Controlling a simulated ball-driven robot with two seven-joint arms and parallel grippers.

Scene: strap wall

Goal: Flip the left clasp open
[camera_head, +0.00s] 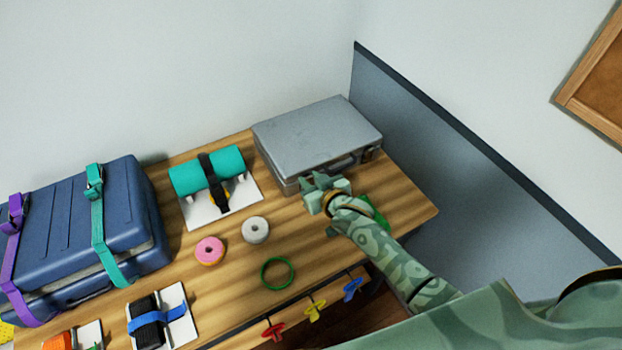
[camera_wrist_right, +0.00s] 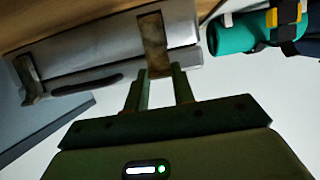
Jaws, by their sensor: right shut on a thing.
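A grey metal case (camera_head: 315,135) lies at the back right of the wooden table, its front with handle (camera_head: 343,163) and clasps facing me. My right gripper (camera_head: 316,192) is at the left end of that front and covers the left clasp in the head view. In the right wrist view, the left clasp (camera_wrist_right: 153,42) is a brownish metal plate, and its end is between the fingers of my right gripper (camera_wrist_right: 161,77), which is shut on it. The right clasp (camera_wrist_right: 28,76) is free, beyond the dark handle. My left gripper is not in view.
A teal roll (camera_head: 190,179) with a black strap stands left of the case. A blue strapped suitcase (camera_head: 65,225) is further left. A white roll (camera_head: 255,230), a pink ring (camera_head: 209,250) and a green ring (camera_head: 277,285) lie in front. A wall is close behind.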

